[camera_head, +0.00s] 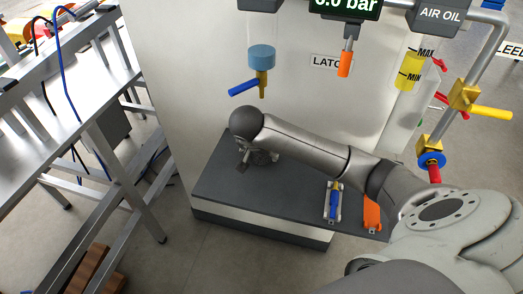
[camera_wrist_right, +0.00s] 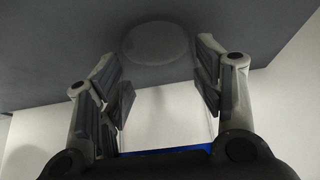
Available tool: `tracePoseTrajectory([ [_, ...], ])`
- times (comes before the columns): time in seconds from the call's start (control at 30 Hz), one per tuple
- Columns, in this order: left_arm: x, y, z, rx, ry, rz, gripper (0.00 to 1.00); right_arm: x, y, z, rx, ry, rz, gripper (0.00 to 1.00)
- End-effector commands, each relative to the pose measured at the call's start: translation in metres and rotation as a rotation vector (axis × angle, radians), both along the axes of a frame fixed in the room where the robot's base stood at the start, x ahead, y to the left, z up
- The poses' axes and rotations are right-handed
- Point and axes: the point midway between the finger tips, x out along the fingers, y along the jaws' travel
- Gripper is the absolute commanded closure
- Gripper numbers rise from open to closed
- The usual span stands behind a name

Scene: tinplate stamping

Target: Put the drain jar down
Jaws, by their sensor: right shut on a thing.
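The drain jar (camera_wrist_right: 160,100) shows faintly in the right wrist view as a clear, see-through body between the fingers, with a round end (camera_wrist_right: 158,43) against the dark grey shelf and a strip of blue at the near end. My right gripper (camera_wrist_right: 158,85) is shut on it, a finger on each side. In the head view my right gripper (camera_head: 258,162) is low over the dark grey shelf (camera_head: 215,180), mostly hidden by my wrist; the jar cannot be made out there. Whether the jar touches the shelf is hard to tell. My left gripper is not in view.
Above the shelf hang a blue-and-brass valve (camera_head: 261,75), an orange latch (camera_head: 344,64) and a yellow oil bowl (camera_head: 411,70). A blue-handled part (camera_head: 333,200) and an orange piece (camera_head: 372,214) lie at the shelf's right. A metal frame (camera_head: 110,150) stands at left.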

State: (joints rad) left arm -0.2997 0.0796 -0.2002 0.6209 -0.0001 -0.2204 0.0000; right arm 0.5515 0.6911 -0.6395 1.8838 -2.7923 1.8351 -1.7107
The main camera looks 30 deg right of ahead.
Motion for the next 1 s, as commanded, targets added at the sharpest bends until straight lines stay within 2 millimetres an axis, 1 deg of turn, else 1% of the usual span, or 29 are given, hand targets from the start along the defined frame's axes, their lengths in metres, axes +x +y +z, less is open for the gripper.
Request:
tracePoseTrajectory([
  [0.17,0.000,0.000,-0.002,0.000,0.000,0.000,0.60,0.000,0.000,-0.003,0.000,0.000,0.001,0.63],
  [0.2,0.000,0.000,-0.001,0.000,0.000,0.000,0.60,0.000,0.000,-0.002,0.000,0.000,0.001,0.34],
  [0.37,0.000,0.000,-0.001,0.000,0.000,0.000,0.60,0.000,0.000,-0.002,0.001,0.001,0.000,0.13],
  [0.77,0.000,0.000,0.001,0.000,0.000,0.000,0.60,0.000,0.000,0.001,0.001,0.000,0.001,0.13],
  [0.87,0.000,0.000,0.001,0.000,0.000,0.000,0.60,-0.002,0.004,0.009,0.002,-0.004,0.003,0.13],
  [1.0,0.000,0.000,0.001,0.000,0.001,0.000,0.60,-0.010,0.014,0.033,0.000,-0.007,0.003,0.13],
])
